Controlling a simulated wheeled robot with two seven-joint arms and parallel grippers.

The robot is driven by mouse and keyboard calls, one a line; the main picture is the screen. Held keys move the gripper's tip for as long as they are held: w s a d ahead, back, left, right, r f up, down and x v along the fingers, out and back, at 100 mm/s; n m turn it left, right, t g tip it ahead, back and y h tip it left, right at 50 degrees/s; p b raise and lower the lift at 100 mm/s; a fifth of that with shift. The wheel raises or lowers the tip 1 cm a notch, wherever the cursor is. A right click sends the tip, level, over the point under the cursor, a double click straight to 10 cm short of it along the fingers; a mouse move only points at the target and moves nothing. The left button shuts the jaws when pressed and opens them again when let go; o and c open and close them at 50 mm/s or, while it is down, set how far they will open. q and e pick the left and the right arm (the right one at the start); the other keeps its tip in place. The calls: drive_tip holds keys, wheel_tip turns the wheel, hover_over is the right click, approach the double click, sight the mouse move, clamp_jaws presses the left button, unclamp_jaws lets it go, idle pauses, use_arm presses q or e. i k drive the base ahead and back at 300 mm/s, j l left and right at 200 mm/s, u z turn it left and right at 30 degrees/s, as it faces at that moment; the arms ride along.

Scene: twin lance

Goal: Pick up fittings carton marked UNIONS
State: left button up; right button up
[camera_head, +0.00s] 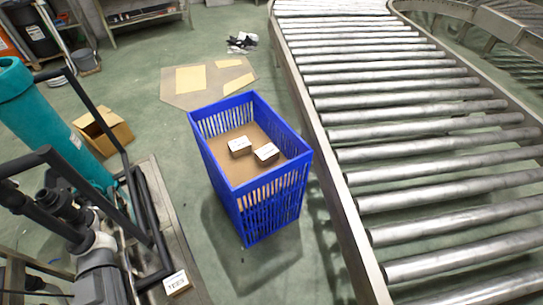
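Two small cartons with white labelled tops lie inside a blue slatted crate (241,187) on a brown bottom or liner. The left carton (239,147) and the right carton (267,153) are close together. Another small carton (176,284) with a white label sits at the lower left, on the base beside a machine; its label looks like TEES but is hard to read. The lettering on the two cartons in the crate is too small to read, so I cannot tell which is marked UNIONS. Neither of my grippers is in view.
A roller conveyor (400,134) runs along the right of the crate. A machine with a teal cylinder (60,130) and black tubular handles stands at the left. An open cardboard box (104,131) and flattened cardboard (207,84) lie on the green floor.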

sight(267, 155)
drive_tip(key=i+z, duration=0.35)
drive_tip(key=i+j+z, duration=0.1)
drive_tip(key=z, duration=0.3)
drive_tip(key=i+j+z, duration=0.15)
drive_tip(key=z, duration=0.2)
drive_tip(key=i+j, duration=0.05)
drive_tip(key=i, duration=0.05)
